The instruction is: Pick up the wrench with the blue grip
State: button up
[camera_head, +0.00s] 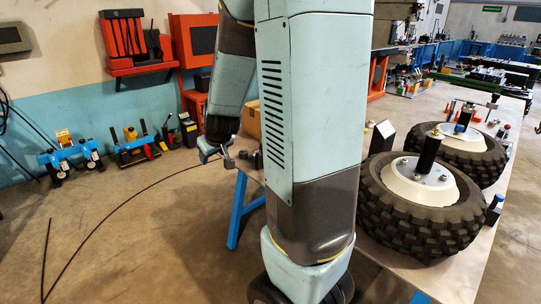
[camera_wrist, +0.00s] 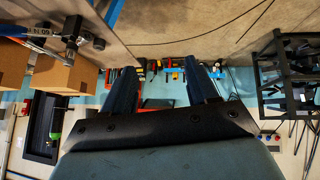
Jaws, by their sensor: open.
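A tool with a blue grip and a shiny metal head, which looks like the wrench (camera_wrist: 72,30), is at the top left of the wrist view. Its grip runs out of the left edge, so it shows only in part. It lies near the table edge, beside a cardboard box. In the head view I cannot make out the wrench for sure; small dark metal parts sit at the table corner. My gripper (camera_wrist: 162,68) is open, with its two dark fingers apart and nothing between them. The wrench is off to the left of the fingers, not between them.
Cardboard boxes (camera_wrist: 66,76) stand at the left of the wrist view. A black rack (camera_wrist: 285,85) is at its right. In the head view, large wheels (camera_head: 420,195) lie on the table at right, and tools (camera_head: 135,148) stand along the left wall. The floor between is mostly clear.

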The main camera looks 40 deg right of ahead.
jog(key=d+f+n+h, duration=0.2)
jog(key=d+f+h, duration=0.2)
jog(key=d, duration=0.3)
jog(key=d+f+n+h, duration=0.2)
jog(key=d+f+h, duration=0.2)
jog(key=d+f, duration=0.3)
jog(key=w+d+f+n+h, duration=0.1)
jog(key=d+f+n+h, duration=0.2)
jog(key=d+f, duration=0.3)
jog(key=shift+w+d+f+t+h, duration=0.15)
jog(key=shift+d+t+h, duration=0.25)
jog(key=shift+d+h, duration=0.7)
jog(key=shift+s+d+r+n+t+h, duration=0.15)
jog(key=shift+s+d+n+t, duration=0.1)
jog(key=shift+d+n, duration=0.25)
jog(key=shift+s+d+r+n+t+h, duration=0.15)
jog(key=shift+d+n+t, duration=0.15)
jog(key=shift+n, duration=0.3)
jog(key=shift+w+d, duration=0.15)
jog(key=shift+d, duration=0.25)
jog(key=x, duration=0.8)
jog(key=shift+r, duration=0.1)
jog(key=x, duration=0.3)
jog(key=shift+d+r, duration=0.3)
jog(key=shift+d, duration=0.2)
jog(key=shift+w+d, duration=0.4)
jog(key=shift+d, duration=0.15)
